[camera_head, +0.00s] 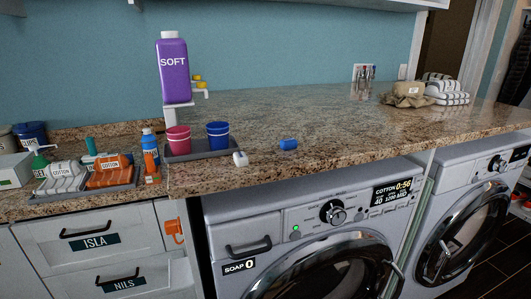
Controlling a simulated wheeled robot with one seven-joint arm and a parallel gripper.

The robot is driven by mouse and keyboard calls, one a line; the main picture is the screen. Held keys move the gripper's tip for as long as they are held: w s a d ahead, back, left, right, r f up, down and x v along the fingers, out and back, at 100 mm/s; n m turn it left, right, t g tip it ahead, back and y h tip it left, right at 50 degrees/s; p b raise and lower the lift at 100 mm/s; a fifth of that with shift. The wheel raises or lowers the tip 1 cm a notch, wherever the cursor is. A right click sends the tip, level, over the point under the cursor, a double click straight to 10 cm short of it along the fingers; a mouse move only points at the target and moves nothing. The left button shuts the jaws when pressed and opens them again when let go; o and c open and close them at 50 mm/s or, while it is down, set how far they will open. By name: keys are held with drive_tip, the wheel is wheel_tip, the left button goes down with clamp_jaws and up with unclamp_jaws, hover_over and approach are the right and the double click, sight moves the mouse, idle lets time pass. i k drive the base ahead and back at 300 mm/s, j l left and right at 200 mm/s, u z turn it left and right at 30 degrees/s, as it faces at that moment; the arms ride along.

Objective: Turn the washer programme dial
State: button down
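The near washer (380,222) is a grey front-loader under the granite counter. Its programme dial (333,212) is a round dark knob with a bright ring on the front panel. The display (392,192) right of the dial reads "COTTON 0:56", with "40" and "1200 MID" below. A small green light (296,228) shows left of the dial. A second machine (485,182) at the right has a similar dial (499,163). My gripper is not in view, and nothing covers the near dial.
The counter edge (320,171) overhangs the panel. The dark drawer handle (248,246) and round door (345,270) lie beside and below the dial.

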sight(333, 212)
drive_tip(key=i+l, duration=0.2)
drive_tip(key=l, duration=0.2)
drive_tip(key=i+l, duration=0.2)
drive_tip(key=l, duration=0.2)
drive_tip(key=i+l, duration=0.2)
drive_tip(key=l, duration=0.2)
